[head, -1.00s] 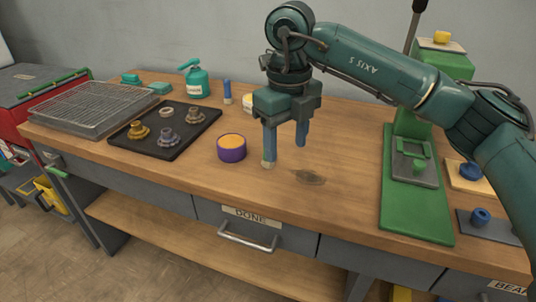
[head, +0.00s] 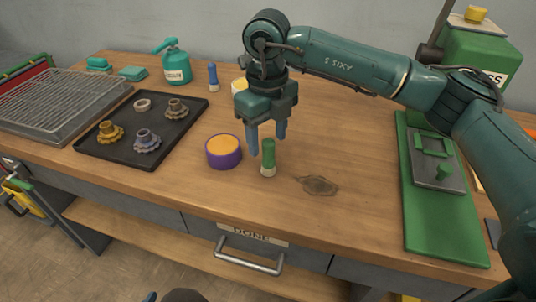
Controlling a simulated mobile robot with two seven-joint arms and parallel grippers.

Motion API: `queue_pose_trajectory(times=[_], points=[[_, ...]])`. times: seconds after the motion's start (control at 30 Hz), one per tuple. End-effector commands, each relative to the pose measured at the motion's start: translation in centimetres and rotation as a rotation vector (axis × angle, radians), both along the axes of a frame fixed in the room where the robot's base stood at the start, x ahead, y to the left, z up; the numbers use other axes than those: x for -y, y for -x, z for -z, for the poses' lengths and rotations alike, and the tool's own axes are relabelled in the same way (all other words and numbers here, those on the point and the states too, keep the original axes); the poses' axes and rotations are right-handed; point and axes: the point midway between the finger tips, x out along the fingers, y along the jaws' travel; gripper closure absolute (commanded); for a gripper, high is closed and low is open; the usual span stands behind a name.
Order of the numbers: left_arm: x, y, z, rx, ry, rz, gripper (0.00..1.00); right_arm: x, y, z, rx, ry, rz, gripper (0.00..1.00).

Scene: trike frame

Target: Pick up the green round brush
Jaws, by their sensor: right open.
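The green round brush (head: 268,155) stands upright on the wooden workbench, its pale end down on the wood and its green handle up. My right gripper (head: 266,142) is open above it, fingers pointing down. In the picture the top of the handle shows between the two fingertips, the left finger nearer to me. I cannot tell whether either finger touches it. My left gripper is not in view.
A purple tub with orange contents (head: 223,152) stands close left of the brush. A black tray (head: 170,149) holds several gears, and a wire rack (head: 60,100) lies further left. A blue brush (head: 213,77) stands behind. The green press (head: 440,215) is at right.

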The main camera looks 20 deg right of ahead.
Motion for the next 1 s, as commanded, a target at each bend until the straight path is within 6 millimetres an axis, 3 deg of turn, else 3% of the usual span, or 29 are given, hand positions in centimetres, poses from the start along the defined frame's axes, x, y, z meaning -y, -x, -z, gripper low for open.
queue_pose_trajectory(times=[0.27, 0.57, 0.87, 1.0], points=[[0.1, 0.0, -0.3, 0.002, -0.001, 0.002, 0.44, 0.1, -0.1, 2.3, -0.001, 0.000, 0.000, 0.45], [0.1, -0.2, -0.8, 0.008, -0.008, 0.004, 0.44, 0.4, -0.4, 6.4, -0.001, 0.000, -0.001, 0.45], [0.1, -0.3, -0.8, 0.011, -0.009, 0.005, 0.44, 0.4, -0.4, 6.8, 0.001, 0.000, -0.001, 0.46], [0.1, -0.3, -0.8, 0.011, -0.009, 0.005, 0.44, 0.4, -0.4, 6.8, 0.001, 0.000, -0.001, 0.58]])
